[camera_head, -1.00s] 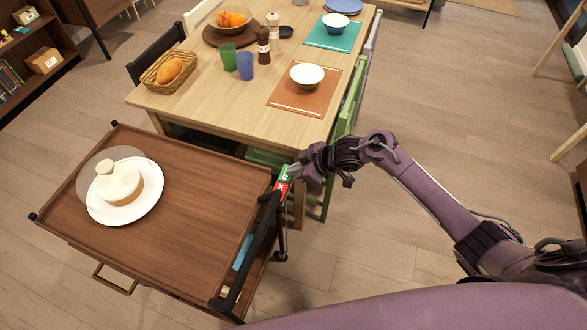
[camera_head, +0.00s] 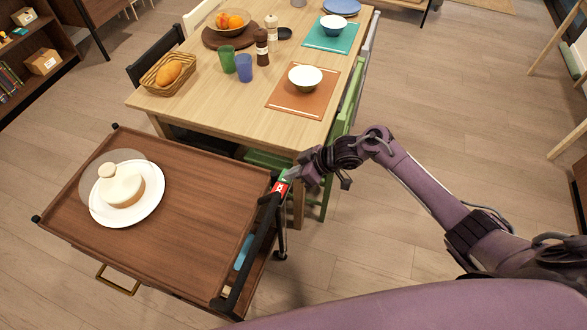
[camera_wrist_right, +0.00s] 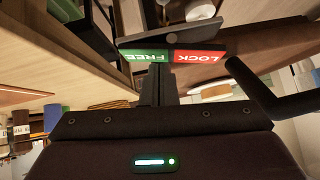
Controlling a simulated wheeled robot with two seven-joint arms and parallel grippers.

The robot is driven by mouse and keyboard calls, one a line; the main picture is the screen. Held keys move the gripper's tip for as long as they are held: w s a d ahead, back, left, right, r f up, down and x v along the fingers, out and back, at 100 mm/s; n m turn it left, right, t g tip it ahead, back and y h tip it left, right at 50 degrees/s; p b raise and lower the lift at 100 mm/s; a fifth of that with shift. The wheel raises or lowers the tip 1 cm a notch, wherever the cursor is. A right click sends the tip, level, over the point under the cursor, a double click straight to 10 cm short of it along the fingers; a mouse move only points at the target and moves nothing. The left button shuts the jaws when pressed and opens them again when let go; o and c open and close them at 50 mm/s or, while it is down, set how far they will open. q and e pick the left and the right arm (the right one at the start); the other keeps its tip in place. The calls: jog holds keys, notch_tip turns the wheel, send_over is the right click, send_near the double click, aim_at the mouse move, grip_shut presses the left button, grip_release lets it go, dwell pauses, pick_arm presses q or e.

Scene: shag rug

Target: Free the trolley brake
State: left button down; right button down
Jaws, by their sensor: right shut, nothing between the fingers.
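The trolley (camera_head: 185,215) has a brown wooden top and stands at the lower left. Its black handle bar (camera_head: 250,250) runs along the right end. At the handle's far end is a brake label, its red part (camera_head: 281,187) showing in the head view. The wrist view shows green FREE (camera_wrist_right: 143,56) and red LOCK (camera_wrist_right: 200,57) beside a dark lever plate (camera_wrist_right: 185,32) with a round pivot. My right gripper (camera_head: 288,176) is shut and empty, its tips at the label near the FREE side (camera_wrist_right: 157,82). Contact with the lever is unclear. My left gripper is out of view.
A plate with a cake and a clear cover (camera_head: 126,193) sits on the trolley. A green chair (camera_head: 343,125) is close to my right gripper.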

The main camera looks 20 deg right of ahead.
jog(key=w+r+p+v, duration=0.1)
jog(key=w+v, duration=0.1)
jog(key=v, duration=1)
jog(key=shift+a+r+p, duration=0.15)
jog(key=shift+r+p, duration=0.2)
jog(key=shift+r, duration=0.25)
